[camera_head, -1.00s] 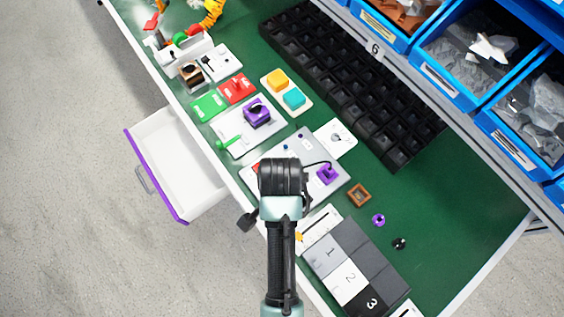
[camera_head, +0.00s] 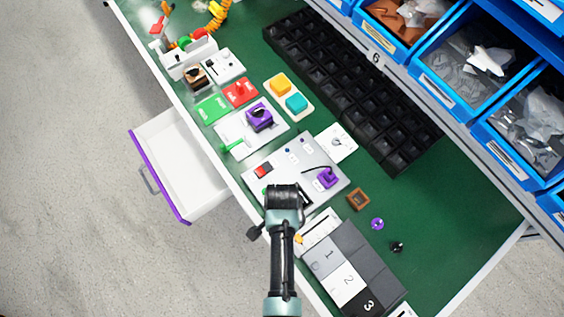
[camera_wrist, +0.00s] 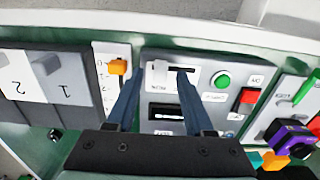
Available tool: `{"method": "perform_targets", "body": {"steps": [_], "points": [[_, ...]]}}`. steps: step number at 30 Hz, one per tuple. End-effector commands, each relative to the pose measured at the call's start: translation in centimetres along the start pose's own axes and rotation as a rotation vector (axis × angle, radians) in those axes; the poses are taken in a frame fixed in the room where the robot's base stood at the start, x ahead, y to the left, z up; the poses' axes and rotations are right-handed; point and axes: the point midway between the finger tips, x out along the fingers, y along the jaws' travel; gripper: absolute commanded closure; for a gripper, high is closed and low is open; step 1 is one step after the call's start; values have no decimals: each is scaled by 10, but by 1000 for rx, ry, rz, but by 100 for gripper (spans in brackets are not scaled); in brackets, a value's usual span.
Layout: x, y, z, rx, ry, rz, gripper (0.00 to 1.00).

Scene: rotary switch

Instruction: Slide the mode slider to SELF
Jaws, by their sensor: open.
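In the wrist view, a grey panel (camera_wrist: 216,72) carries a pale slider knob (camera_wrist: 158,72) at the left end of a dark horizontal slot (camera_wrist: 184,77); I take this as the mode slider. Small lettering beside it is too blurred to read for SELF. My gripper (camera_wrist: 157,80) is open. Its two dark fingers point at the panel, one on either side of the knob's area; I cannot tell if they touch anything. In the head view the panel (camera_head: 290,172) shows partly; my gripper (camera_head: 284,192) covers its near corner, and the knob is hidden.
Left of the slider in the wrist view is a white strip with an orange knob (camera_wrist: 118,67). A green button (camera_wrist: 223,81) and red switch (camera_wrist: 248,97) lie to the right. The head view shows numbered blocks (camera_head: 345,268), an open drawer (camera_head: 180,165) and blue bins (camera_head: 460,65).

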Motion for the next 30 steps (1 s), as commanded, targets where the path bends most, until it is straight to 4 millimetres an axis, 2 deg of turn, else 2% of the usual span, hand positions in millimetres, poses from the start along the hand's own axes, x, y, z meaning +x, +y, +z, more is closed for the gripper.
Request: {"method": "perform_targets", "body": {"steps": [6,14,23,30], "points": [[11,0,0,0,0,-1,48],[12,0,0,0,1,-1,48],[12,0,0,0,1,-1,100],[12,0,0,-1,0,-1,100]]}}
